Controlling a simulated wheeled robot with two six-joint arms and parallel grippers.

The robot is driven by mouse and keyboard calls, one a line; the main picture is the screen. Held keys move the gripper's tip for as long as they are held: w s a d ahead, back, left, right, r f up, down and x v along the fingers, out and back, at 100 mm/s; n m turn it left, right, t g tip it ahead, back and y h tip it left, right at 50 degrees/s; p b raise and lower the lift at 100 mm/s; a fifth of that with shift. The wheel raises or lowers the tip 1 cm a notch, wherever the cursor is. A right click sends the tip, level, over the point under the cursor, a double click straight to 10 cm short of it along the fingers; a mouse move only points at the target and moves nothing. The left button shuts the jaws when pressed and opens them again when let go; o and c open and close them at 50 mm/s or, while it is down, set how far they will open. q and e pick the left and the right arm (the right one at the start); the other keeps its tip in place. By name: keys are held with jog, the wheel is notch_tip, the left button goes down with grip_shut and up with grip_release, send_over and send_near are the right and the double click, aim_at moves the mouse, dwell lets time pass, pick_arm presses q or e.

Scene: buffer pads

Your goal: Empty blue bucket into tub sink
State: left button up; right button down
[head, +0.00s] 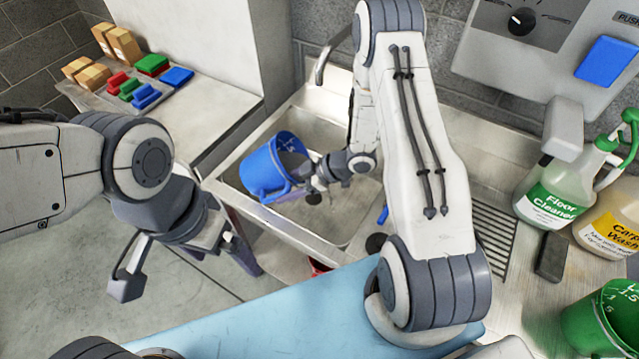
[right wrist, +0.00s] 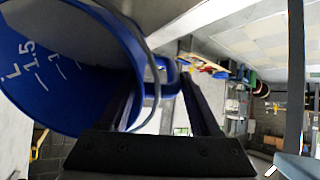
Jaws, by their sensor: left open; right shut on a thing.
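The blue bucket (head: 262,172) is tilted over the left part of the metal tub sink (head: 352,232), its mouth turned to the right. My right gripper (head: 308,178) is shut on its handle side. The right wrist view shows the bucket's inner wall (right wrist: 60,75) with white volume marks, and the blue handle (right wrist: 168,75) by the gripper's dark fingers (right wrist: 165,105). I cannot tell whether liquid is in the bucket. My left gripper (head: 186,268) is open and empty, left of the sink and apart from the bucket. My right arm hides part of the sink.
A faucet (head: 328,58) rises behind the sink. A tray (head: 98,92) with coloured pads and tan blocks lies on the left counter. Cleaner bottles (head: 550,195), a green bucket (head: 597,318) and a dark block (head: 551,257) stand at right.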

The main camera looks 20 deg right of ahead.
pick_arm(q)
jog(key=shift+d+f+b, duration=0.15)
jog(key=shift+f+b, duration=1.3)
jog(key=shift+f, duration=0.05)
pick_arm(e)
jog(key=shift+s+d+f+t+y, duration=0.15)
jog(key=shift+d+f+t+y, duration=0.2)
jog(key=shift+y, duration=0.45)
